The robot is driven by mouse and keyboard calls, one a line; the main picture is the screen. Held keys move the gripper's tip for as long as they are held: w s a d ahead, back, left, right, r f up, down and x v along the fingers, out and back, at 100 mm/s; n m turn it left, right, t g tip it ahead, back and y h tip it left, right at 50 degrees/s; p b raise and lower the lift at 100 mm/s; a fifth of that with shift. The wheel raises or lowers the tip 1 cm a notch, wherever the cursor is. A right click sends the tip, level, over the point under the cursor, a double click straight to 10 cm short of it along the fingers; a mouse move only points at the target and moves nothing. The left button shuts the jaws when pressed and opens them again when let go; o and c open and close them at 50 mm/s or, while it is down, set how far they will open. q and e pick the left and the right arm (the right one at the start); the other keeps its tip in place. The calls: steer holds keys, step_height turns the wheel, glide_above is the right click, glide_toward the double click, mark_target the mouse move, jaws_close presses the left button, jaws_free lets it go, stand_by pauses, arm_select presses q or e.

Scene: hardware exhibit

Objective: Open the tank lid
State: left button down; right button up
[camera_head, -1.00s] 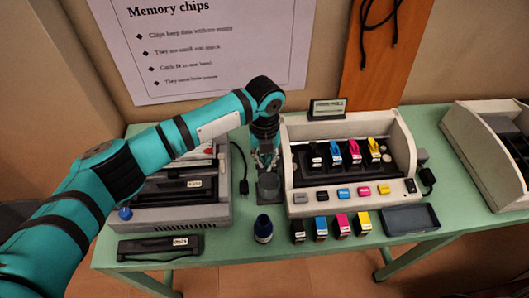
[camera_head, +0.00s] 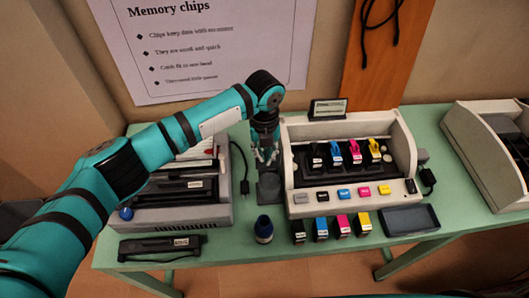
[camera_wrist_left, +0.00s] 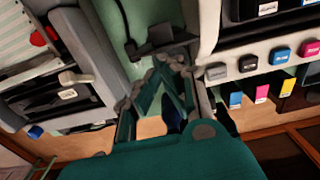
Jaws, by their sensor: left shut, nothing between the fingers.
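A small dark grey tank (camera_head: 270,190) stands on the green table between the grey machine and the white printer. Its upper part is close under my left gripper (camera_head: 266,158), which points down with its fingers shut and empty. In the left wrist view, the gripper (camera_wrist_left: 165,66) is in front of a dark part (camera_wrist_left: 160,38) between the two machines. I cannot tell clearly whether the tank's lid is raised or down. My right gripper is not in view.
The white printer (camera_head: 300,130) with coloured cartridges is close on the right, the grey machine (camera_head: 180,215) on the left. A dark blue bottle (camera_head: 263,230), several cartridges and a dark tray (camera_head: 408,219) are along the front. A black cable (camera_head: 243,170) lies behind left.

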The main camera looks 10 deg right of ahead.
arm_select(q)
step_height(320, 180, up, 12)
stand_by(0.5)
